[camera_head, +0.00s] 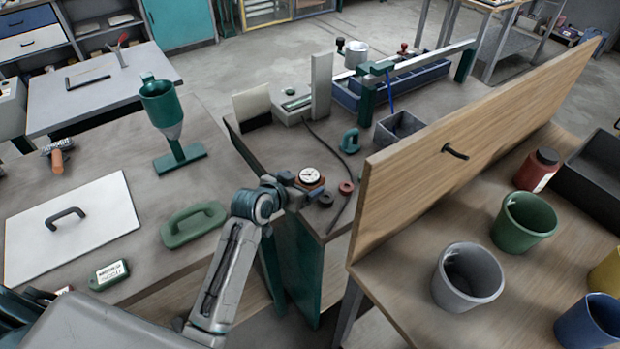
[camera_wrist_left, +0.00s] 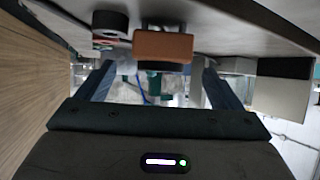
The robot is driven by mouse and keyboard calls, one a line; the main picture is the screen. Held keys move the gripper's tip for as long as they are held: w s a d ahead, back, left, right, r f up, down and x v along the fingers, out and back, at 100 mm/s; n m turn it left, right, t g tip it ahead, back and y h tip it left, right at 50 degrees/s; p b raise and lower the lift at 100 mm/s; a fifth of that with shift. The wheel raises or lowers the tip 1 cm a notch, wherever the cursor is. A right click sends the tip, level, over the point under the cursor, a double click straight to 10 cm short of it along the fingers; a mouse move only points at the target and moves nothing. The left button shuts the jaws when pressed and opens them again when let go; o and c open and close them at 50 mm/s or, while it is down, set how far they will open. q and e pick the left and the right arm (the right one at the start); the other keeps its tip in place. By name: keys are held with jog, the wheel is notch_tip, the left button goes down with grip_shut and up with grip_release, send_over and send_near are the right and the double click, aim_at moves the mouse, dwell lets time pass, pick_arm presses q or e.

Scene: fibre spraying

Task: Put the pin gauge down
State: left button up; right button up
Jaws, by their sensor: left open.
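What I take to be the pin gauge, a round white dial on an orange-brown base (camera_head: 310,177), stands at the near end of the middle bench. In the left wrist view, which looks upside down, an orange-brown block (camera_wrist_left: 162,47) lies against the bench surface, between and beyond the finger tips. My left gripper (camera_head: 298,190) is right beside the dial at the bench edge, partly hidden by its own wrist. The left wrist view shows its two fingers (camera_wrist_left: 160,85) spread apart with nothing clamped between them. My right gripper is not in view.
A black ring (camera_head: 326,199), a red ring (camera_head: 346,187) and a dark cable (camera_head: 345,165) lie close by. A tall wooden panel (camera_head: 470,135) stands to the right.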

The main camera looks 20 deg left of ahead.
aim_at(308, 179)
pick_arm(q)
jog(key=p+x, duration=0.2)
jog(key=x, duration=0.3)
jog(key=shift+r, duration=0.1)
jog(key=shift+w+f, duration=0.25)
jog(key=shift+w, duration=0.15)
jog(key=shift+s, duration=0.1)
jog(key=c, duration=1.3)
